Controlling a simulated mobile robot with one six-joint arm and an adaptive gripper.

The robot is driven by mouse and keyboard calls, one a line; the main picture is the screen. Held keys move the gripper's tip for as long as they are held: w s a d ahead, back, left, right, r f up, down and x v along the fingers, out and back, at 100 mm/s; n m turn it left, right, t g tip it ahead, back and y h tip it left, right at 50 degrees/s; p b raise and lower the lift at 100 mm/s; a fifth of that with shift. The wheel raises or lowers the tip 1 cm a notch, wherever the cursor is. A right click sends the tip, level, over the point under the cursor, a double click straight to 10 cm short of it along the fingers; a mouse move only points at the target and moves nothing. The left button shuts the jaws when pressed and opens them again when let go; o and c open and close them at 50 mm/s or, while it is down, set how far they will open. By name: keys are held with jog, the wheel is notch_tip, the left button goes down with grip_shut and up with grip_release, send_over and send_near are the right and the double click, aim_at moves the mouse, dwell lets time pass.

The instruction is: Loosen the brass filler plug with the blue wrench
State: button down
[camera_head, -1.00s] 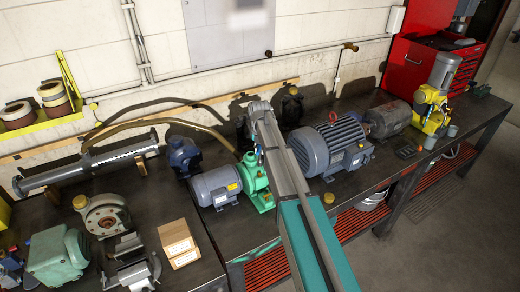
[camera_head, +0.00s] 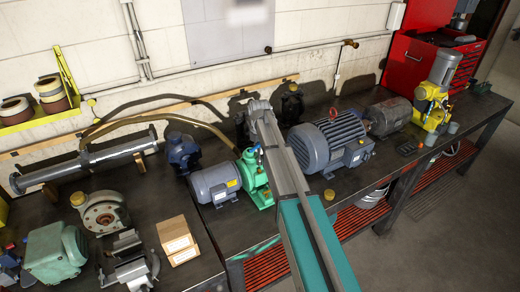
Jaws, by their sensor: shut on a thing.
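My arm reaches up from the bottom edge to the green pump (camera_head: 256,182) in the middle of the bench. My gripper (camera_head: 243,138) shows only as a dark part behind the wrist, just above and left of the pump. Its fingertips are mostly hidden, and it is shut. A small blue bit (camera_head: 257,149) at the pump's top, beside my wrist, appears to be the blue wrench in its grip. Most of the wrench is hidden. I cannot make out the brass filler plug or whether the wrench touches it.
A grey motor (camera_head: 216,185) adjoins the pump on the left. A large finned motor (camera_head: 330,143) stands to the right. A small brass piece (camera_head: 329,194) lies near the front edge. A cardboard box (camera_head: 177,238) sits at front left. A hose (camera_head: 165,120) arches behind.

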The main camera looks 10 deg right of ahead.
aim_at(260, 159)
jog(key=shift+f+m, duration=0.3)
jog(key=shift+m, duration=0.5)
jog(key=m, duration=0.3)
jog(key=shift+f+m+b, duration=0.15)
jog(key=shift+m+b, duration=0.15)
jog(key=shift+m, duration=0.1)
jog(key=m, duration=0.6)
jog(key=shift+f+b, duration=0.3)
jog(key=shift+b, duration=0.05)
jog(key=m, duration=0.5)
jog(key=shift+f+m+b, duration=0.3)
jog(key=shift+f+m, duration=0.05)
jog(key=shift+m, duration=0.05)
jog(key=m, duration=0.5)
jog(key=shift+f, duration=0.25)
jog(key=shift+m, duration=0.3)
jog(key=shift+s+f+b, duration=0.1)
jog(key=shift+f+b, duration=0.1)
jog(key=shift+b, duration=0.3)
jog(key=shift+f+b, duration=0.95)
jog(key=shift+f, duration=0.05)
